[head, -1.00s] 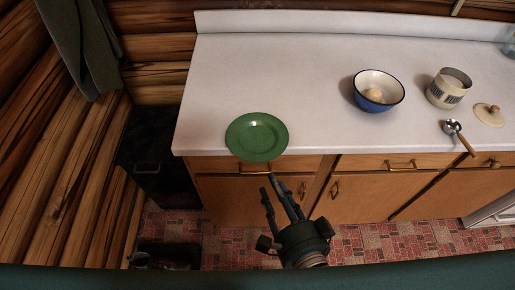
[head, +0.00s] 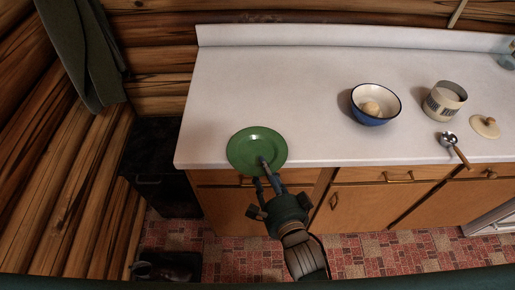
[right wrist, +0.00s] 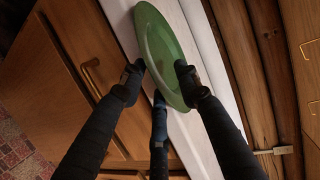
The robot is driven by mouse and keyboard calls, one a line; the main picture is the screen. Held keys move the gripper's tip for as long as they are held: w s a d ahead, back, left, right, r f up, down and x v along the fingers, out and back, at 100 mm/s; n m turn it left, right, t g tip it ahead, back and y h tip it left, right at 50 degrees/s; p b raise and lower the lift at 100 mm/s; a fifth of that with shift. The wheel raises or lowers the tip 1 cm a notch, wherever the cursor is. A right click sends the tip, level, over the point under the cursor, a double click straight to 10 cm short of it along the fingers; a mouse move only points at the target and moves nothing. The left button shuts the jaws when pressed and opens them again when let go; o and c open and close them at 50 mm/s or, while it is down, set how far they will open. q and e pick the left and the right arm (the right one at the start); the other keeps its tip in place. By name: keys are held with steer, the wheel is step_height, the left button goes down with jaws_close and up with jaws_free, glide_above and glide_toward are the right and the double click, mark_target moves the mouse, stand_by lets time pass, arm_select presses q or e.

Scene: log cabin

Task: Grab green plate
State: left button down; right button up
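The green plate (head: 252,145) lies at the front left corner of the white counter, its near rim reaching over the front edge. My right gripper (head: 261,171) is at this near rim, with one finger above the plate and another lower, in front of the counter edge. The fingers look open around the rim; whether any touches the plate I cannot tell. My left gripper is not in view.
On the counter (head: 300,70) to the right are a blue bowl (head: 378,118) with a round pale thing in it, a jar (head: 440,103), its lid (head: 486,127) and a ladle (head: 450,142). Wooden cabinets (head: 365,205) stand below. The counter around the plate is clear.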

steer(key=shift+s, duration=0.1)
jaws_close()
steer(key=shift+r, duration=0.15)
steer(key=shift+r, duration=0.1)
